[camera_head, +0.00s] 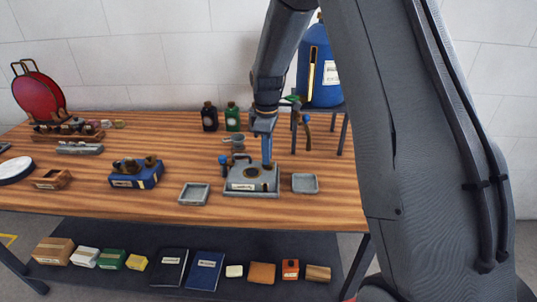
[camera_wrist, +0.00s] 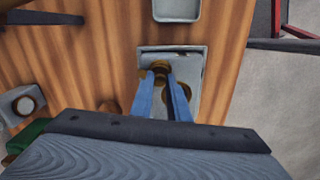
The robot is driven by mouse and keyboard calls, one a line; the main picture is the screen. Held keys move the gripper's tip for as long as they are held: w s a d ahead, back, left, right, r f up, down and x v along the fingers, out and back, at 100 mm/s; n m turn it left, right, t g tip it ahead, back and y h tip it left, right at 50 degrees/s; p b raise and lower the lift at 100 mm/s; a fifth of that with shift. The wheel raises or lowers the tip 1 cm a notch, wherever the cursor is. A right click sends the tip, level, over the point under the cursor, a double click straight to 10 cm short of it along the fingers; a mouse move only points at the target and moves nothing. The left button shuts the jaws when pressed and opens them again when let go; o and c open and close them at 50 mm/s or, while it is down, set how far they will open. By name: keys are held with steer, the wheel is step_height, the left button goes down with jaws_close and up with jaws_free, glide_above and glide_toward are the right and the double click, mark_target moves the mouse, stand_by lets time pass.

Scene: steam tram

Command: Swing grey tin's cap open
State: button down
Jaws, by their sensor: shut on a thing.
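The grey tin (camera_head: 238,187) stands on the wooden table, with a pale label on its front and a dark round brass part on top. The wrist view shows the tin from above (camera_wrist: 192,57), with its brass cap (camera_wrist: 159,66) at the fingertips. My gripper (camera_head: 267,162) reaches down from above onto the tin's top. In the wrist view its two blue fingers (camera_wrist: 163,80) close on the cap. The fingers partly hide the cap, and I cannot tell how far it is tilted.
Small grey trays stand left (camera_head: 194,194) and right (camera_head: 305,184) of the tin. A blue tin (camera_head: 136,173) is further left. Dark (camera_head: 210,117) and green (camera_head: 232,117) bottles stand behind, near a blue tank (camera_head: 318,70). A lower shelf holds boxes and books.

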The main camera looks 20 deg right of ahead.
steer(key=m, duration=0.3)
steer(key=w+a+m, duration=0.1)
steer(key=m, duration=0.1)
steer(key=shift+m, duration=0.3)
steer(key=m, duration=0.3)
steer(key=w+m+b, duration=0.1)
steer(key=shift+w+a, duration=0.1)
steer(key=shift+a, duration=0.2)
steer(key=m, duration=0.3)
steer(key=w+m, duration=0.1)
steer(key=m, duration=0.1)
steer(key=shift+w+m, duration=0.2)
steer(key=shift+m, duration=0.2)
steer(key=m, duration=0.3)
steer(key=w+m+b, duration=0.1)
steer(key=shift+d+m, duration=0.3)
steer(key=shift+w, duration=0.1)
steer(key=c, duration=1.7)
jaws_free()
steer(key=shift+r, duration=0.1)
